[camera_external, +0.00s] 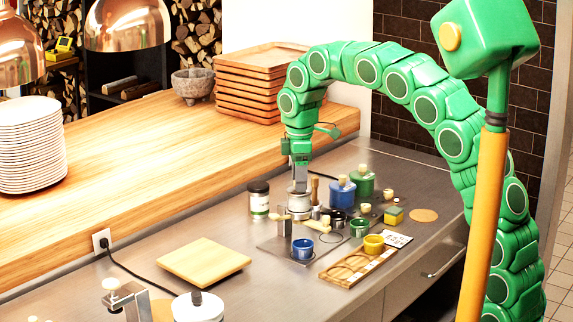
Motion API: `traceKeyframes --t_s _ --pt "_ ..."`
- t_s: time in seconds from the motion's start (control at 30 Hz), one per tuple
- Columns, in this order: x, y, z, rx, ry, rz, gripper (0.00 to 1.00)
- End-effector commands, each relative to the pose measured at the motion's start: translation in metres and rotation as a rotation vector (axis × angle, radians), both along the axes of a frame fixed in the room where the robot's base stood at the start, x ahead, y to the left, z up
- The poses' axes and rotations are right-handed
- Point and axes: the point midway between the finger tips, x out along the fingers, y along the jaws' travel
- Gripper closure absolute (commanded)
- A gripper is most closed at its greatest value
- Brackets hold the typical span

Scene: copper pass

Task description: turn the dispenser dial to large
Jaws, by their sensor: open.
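My gripper (299,182) points down over the steel counter, at a short silver-white cylinder (299,205). Its fingers are small in the view, and I cannot tell whether they touch the cylinder. A metal stand with pale knobs (284,222) is just in front of it on a metal plate (268,246). A blue cup (302,249) is by the stand. I cannot tell which part is the dispenser dial, and no size marking is readable.
A blue bottle (342,193) and a green bottle (362,184) stand close at the right. A wooden tray (352,267) with a yellow cup (373,244) is in front. A wooden board (204,262) lies front left.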

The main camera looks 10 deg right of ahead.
Motion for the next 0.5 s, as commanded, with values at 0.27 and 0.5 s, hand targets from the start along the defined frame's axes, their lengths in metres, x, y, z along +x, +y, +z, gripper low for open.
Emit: traceKeyframes --t_s 0.27,0.5 --pt "0.0005 0.0004 -0.0044 0.002 -0.002 0.0 0.44" --pt "0.0005 0.0003 -0.0043 0.002 -0.002 0.0 0.73"
